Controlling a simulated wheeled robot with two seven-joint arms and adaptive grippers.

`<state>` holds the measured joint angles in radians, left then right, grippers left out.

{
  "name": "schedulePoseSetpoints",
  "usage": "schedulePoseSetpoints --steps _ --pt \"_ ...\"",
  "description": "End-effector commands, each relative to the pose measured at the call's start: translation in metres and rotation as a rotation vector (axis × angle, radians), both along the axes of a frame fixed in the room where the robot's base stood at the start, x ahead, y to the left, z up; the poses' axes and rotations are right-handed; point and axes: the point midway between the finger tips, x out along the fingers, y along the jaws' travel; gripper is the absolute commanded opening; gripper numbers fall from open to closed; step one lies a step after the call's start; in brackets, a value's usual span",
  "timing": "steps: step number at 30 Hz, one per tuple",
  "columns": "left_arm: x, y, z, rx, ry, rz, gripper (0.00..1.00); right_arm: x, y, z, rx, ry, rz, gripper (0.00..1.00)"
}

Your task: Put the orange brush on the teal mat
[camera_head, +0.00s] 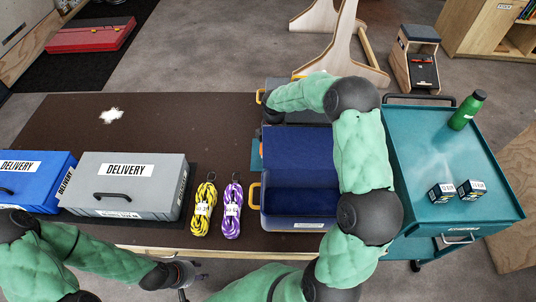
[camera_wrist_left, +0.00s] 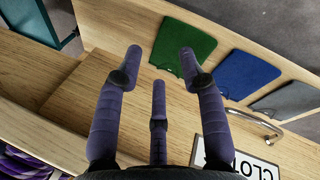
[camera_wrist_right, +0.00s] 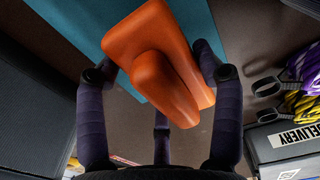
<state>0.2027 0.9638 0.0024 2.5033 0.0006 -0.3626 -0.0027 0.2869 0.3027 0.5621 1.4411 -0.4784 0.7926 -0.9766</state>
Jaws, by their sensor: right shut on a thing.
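The orange brush (camera_wrist_right: 165,65) is held between the fingers of my right gripper (camera_wrist_right: 158,75), which is shut on it in the right wrist view. The teal mat (camera_wrist_right: 78,28) lies on the dark table behind the brush in that view; whether they touch is unclear. A sliver of the mat (camera_head: 257,155) shows left of the open blue case in the head view. There, my right arm and the case hide the brush and most of the mat. My left gripper (camera_head: 186,274) is low at the table's front edge. Its fingers are spread and empty in the left wrist view (camera_wrist_left: 160,65).
A grey case (camera_head: 135,170), a blue case (camera_head: 35,190), yellow rope (camera_head: 203,210) and purple rope (camera_head: 231,210) line the table's front. The open blue case (camera_head: 300,160) stands beside them. A teal cart (camera_head: 440,150) is at right. The table's back left is mostly clear.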

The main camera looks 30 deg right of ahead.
Motion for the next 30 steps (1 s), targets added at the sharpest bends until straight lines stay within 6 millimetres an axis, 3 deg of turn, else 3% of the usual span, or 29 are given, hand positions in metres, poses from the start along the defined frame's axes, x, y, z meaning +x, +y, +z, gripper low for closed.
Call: schedulePoseSetpoints --steps 9,15,28,29,30 --pt "0.0 0.0 -0.004 0.0 0.0 0.0 0.4 0.007 0.023 -0.001 -0.001 -0.001 0.002 0.33" --pt "0.0 0.0 -0.016 0.0 0.0 0.0 0.4 0.006 0.02 -0.033 -0.001 0.001 -0.001 0.33" --pt "0.0 0.0 -0.017 0.0 0.0 0.0 0.4 0.006 0.019 -0.039 -0.001 -0.001 -0.001 0.33" --pt "0.0 0.0 -0.016 0.0 0.0 0.0 0.4 0.006 0.02 -0.038 -0.001 -0.001 -0.001 0.76" --pt "0.0 0.0 -0.016 0.0 0.0 0.0 0.4 0.006 0.019 -0.038 -0.001 -0.001 -0.001 0.87"
